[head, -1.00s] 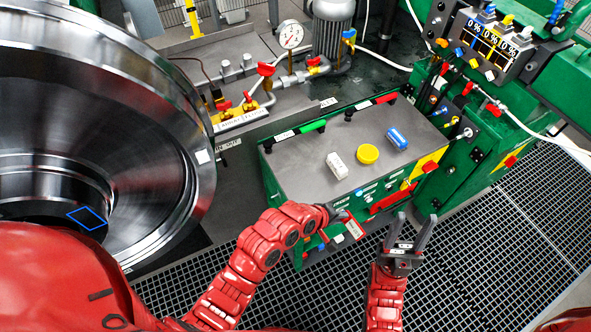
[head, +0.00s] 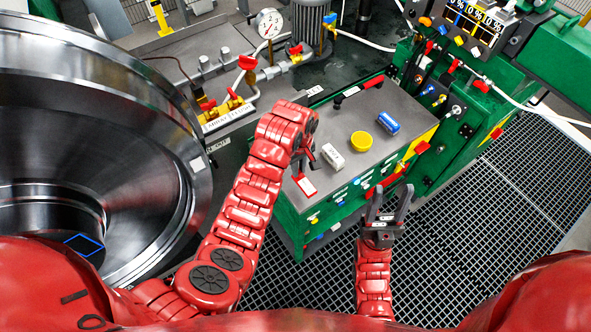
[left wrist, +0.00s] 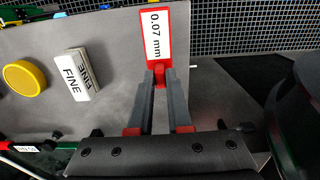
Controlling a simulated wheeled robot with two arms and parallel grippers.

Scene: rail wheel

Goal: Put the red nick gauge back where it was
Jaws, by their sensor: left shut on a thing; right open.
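The red nick gauge (head: 306,187), with a white label, is at the front left part of the grey cabinet top (head: 375,104). My left gripper (head: 302,168) is shut on it. In the left wrist view the gauge (left wrist: 158,35) reads "0.07 mm" and its red end is between the two fingers (left wrist: 157,80). It shows against the grey top near an edge; whether it touches the top I cannot tell. My right gripper (head: 385,204) is open and empty, in front of the cabinet over the floor grating.
On the top are a white block marked FINE (head: 333,156), a yellow round piece (head: 361,141) and a blue cylinder (head: 388,123). A large steel wheel (head: 110,120) stands at left. A pressure gauge (head: 268,23) and valves are behind. Floor grating (head: 480,215) is open at right.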

